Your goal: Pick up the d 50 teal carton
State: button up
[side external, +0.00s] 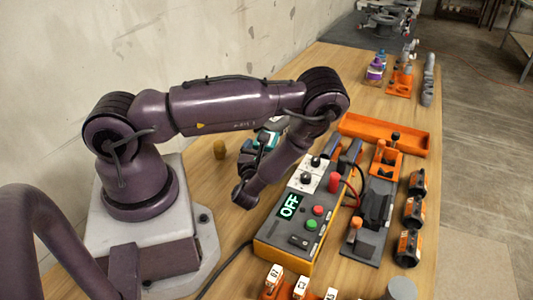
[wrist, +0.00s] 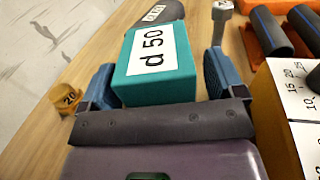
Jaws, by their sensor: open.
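The teal carton (wrist: 155,85) labelled "d 50" stands between the two blue fingers of my gripper (wrist: 160,82) in the wrist view. The fingers are apart, one on each side of the carton. A narrow gap shows at the right finger; whether the left finger touches cannot be told. In the side view the carton (side external: 272,137) is mostly hidden behind my arm.
A small yellow-brown piece marked 20 (wrist: 68,98) stands left of my gripper. A grey labelled cylinder (wrist: 158,14) lies beyond the carton. The control box (side external: 292,228) reading OFF and an orange tray (side external: 385,136) are to the right.

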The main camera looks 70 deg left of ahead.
jog(key=c, duration=1.2)
